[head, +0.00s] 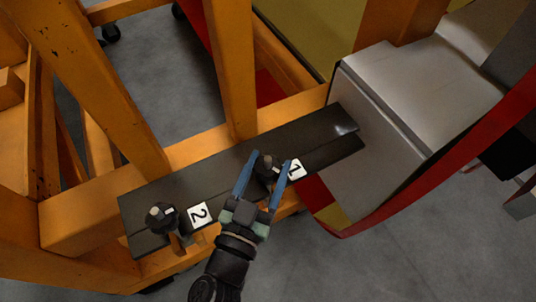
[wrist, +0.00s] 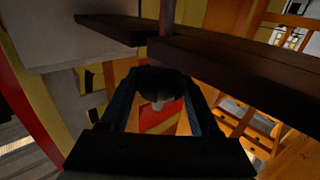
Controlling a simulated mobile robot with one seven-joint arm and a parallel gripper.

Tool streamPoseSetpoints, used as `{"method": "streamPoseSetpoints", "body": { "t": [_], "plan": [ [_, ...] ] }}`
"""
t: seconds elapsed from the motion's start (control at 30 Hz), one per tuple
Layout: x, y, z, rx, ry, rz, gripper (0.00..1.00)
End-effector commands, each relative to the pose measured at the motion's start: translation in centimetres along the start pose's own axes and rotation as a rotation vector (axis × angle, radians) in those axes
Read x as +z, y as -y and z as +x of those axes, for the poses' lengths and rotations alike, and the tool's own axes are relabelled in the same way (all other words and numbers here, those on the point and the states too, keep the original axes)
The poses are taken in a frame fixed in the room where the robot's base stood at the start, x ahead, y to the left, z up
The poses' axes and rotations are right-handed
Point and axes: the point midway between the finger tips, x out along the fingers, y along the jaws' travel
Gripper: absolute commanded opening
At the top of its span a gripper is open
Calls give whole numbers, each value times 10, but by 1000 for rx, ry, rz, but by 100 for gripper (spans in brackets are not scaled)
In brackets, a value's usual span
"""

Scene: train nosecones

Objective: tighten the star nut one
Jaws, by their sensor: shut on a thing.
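Star nut one (head: 266,165) is a dark knob at the dark clamp bar (head: 215,165), next to the white label "1" (head: 295,169). My gripper (head: 271,162) reaches it from the front, with one blue finger on each side, and is shut on it. In the wrist view the dark knob (wrist: 160,83) sits between the two fingers (wrist: 162,92), below the bar (wrist: 235,65). A rod rises above it there. The exact finger contact is too dark to make out.
A second star nut (head: 160,215) stands at the bar's left end, by the label "2" (head: 199,214). Orange beams (head: 90,80) surround the bar on the left and behind. The white nosecone (head: 420,100) with a red edge stands at right. Grey floor (head: 400,260) is open at front right.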

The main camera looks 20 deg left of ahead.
Motion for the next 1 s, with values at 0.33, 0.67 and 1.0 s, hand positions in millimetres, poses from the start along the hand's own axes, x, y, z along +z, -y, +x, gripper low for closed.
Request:
{"method": "streamPoseSetpoints", "body": {
  "t": [0.33, 0.67, 1.0],
  "plan": [
    [-2, 0, 1, 265, 5, 4, 8],
    [1, 1, 1, 396, 3, 2, 8],
    [2, 1, 1, 424, 4, 1, 8]
  ]
}}
